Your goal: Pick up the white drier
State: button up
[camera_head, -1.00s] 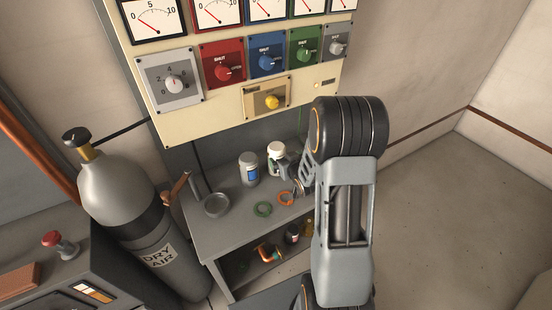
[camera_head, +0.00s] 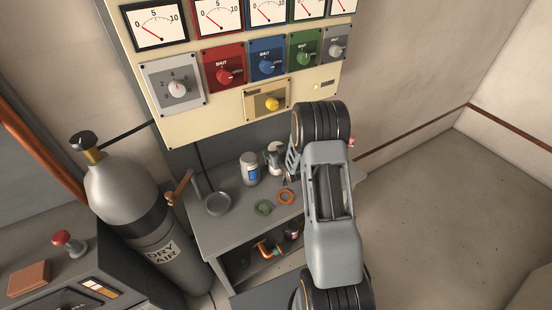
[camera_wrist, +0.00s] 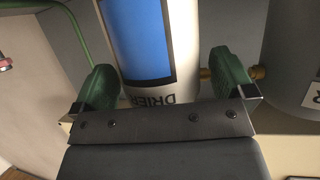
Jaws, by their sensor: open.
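The white drier (camera_wrist: 178,80) has a blue window and the word DRIER, upside down in the wrist view. It appears between the two green-padded fingers of my gripper (camera_wrist: 168,85), which are open. Its lower part in that picture is hidden behind the gripper body. In the head view, a pale canister with a blue window (camera_head: 249,168) stands upright on the grey bench and looks like the same drier. My gripper there is mostly hidden by my arm, to the right of this canister. I cannot tell whether either finger touches the drier.
A white-capped bottle (camera_head: 275,153) stands close right of the canister. A round dish (camera_head: 217,204), a green ring (camera_head: 263,208) and an orange ring (camera_head: 286,197) lie on the bench (camera_head: 235,225). The dry air cylinder (camera_head: 125,195) stands left; the control panel (camera_head: 215,95) is above.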

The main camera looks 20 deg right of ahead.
jog(key=c, duration=1.2)
jog(key=shift+r, duration=0.15)
